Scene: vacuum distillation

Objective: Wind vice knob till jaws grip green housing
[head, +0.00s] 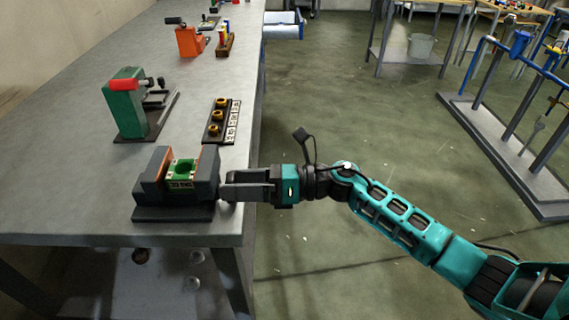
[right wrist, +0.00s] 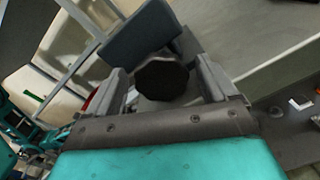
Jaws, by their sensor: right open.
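The dark grey vice (head: 150,213) sits on the near end of the bench. The green housing (head: 182,166) sits between its jaws, beside an orange-brown strip at the left jaw. I cannot tell whether both jaws touch it. My right gripper (head: 226,187) comes in from the right at the vice's right side. In the right wrist view, the black many-sided knob (right wrist: 162,80) lies between the two open fingers of that gripper (right wrist: 160,84), with small gaps showing at its sides. In the head view the gripper hides the knob. My left gripper is out of view.
A green machine (head: 125,105) with a red part stands behind the vice. A dark rack with yellow rings (head: 215,120) lies near the bench's right edge. An orange device (head: 188,41) stands farther back. The floor right of the bench is open around my arm.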

